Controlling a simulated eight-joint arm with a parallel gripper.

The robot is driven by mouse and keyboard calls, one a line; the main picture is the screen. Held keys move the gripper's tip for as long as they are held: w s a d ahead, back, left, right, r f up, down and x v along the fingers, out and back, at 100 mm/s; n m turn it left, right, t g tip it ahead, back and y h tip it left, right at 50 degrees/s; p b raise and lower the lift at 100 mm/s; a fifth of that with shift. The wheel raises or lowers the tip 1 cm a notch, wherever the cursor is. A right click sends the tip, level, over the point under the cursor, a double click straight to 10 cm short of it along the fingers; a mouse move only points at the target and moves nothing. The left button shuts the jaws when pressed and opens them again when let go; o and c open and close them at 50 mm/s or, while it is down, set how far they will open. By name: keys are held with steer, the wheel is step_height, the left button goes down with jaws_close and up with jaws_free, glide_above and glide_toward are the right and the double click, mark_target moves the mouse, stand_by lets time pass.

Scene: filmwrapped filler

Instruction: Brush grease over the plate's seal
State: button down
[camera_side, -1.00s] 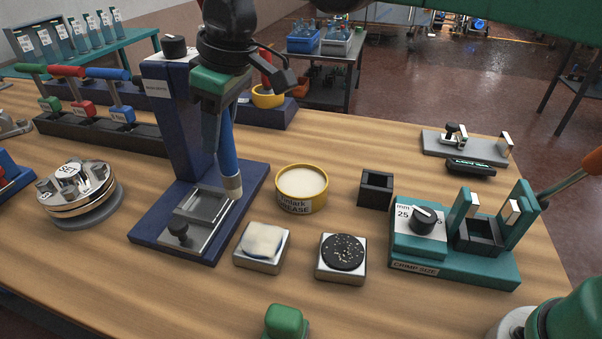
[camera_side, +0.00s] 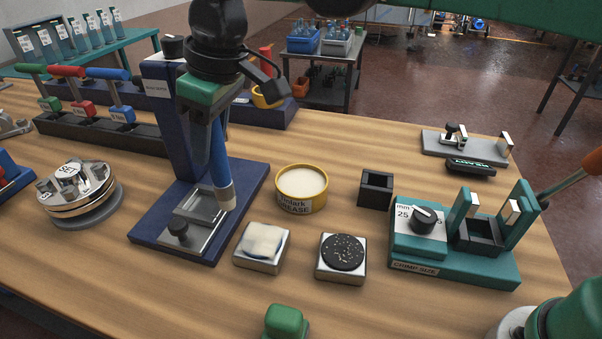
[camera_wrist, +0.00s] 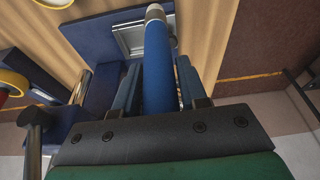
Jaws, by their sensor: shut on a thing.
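My gripper (camera_side: 212,140) is shut on a blue-handled brush (camera_side: 221,165), which it holds nearly upright, pale tip down. In the wrist view the brush (camera_wrist: 158,75) lies between my two fingers (camera_wrist: 158,92). The metal plate (camera_side: 186,236), with a raised square frame and a black knob, sits on the dark blue stand's base (camera_side: 246,185). The brush tip is at the plate's right edge in the side view; whether it touches is unclear. The seal cannot be made out clearly. A yellow grease tub (camera_side: 300,204) with pale contents stands right of the stand.
A black square holder (camera_side: 375,188) and a teal crimp fixture (camera_side: 450,268) stand right. A round metal device (camera_side: 80,192) is left. The front table is mostly clear.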

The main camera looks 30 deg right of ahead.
mark_target(221, 187)
steer(key=shift+f, duration=3.8)
steer(key=shift+w+f, duration=0.15)
steer(key=shift+r, duration=4)
steer(key=shift+d, duration=0.15)
